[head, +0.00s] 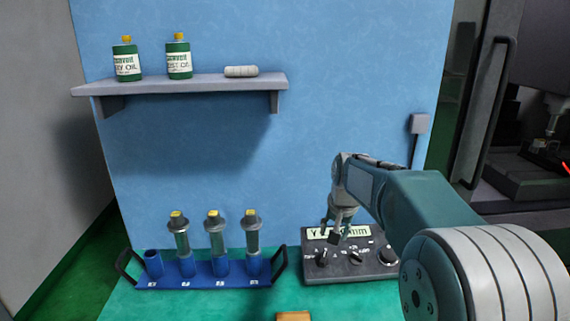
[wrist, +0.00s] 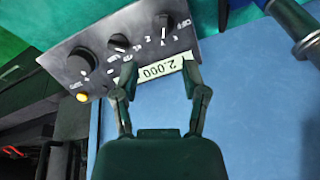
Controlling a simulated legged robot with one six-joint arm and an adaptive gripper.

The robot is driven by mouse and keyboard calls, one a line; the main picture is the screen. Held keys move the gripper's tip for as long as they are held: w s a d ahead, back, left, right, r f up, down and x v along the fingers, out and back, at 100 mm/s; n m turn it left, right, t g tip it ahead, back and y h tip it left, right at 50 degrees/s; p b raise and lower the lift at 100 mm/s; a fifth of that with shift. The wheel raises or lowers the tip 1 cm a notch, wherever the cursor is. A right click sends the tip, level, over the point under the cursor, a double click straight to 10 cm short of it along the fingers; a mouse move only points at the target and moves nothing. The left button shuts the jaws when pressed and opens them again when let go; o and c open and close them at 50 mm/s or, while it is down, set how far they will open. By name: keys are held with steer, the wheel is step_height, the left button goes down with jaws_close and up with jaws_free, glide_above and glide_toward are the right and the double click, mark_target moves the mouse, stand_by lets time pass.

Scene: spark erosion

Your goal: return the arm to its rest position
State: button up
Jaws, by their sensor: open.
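My gripper (head: 337,231) hangs in front of the dark control box (head: 318,270) in the head view, at the end of my bent teal and grey arm. In the wrist view my gripper (wrist: 157,80) shows two dark fingers spread apart with nothing between them. Beyond the fingertips are the control box (wrist: 140,20) and its display (wrist: 160,70), which reads 2.000 upside down. Whether the fingertips touch the box I cannot tell.
A blue rack (head: 200,277) holding several grey cylinders with yellow tops stands left of the box. A wall shelf (head: 190,86) carries two green oil cans (head: 126,62) (head: 178,59) and a pale roll (head: 241,71). A dark machine (head: 525,120) stands at right. The wall between shelf and box is clear.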

steer(key=s+r+n+t, duration=0.1)
steer(key=s+r, duration=0.2)
steer(key=s, duration=0.5)
steer(key=s+r+n, duration=0.1)
steer(key=s+r, duration=0.2)
steer(key=s, duration=0.6)
steer(key=s+f+n+t, duration=0.1)
steer(key=s+f, duration=0.3)
steer(key=s, duration=1)
steer(key=shift+s+a+f+n+h, duration=0.2)
steer(key=shift+a+n+h, duration=0.1)
steer(key=shift+n, duration=0.1)
steer(key=shift+w+r, duration=0.1)
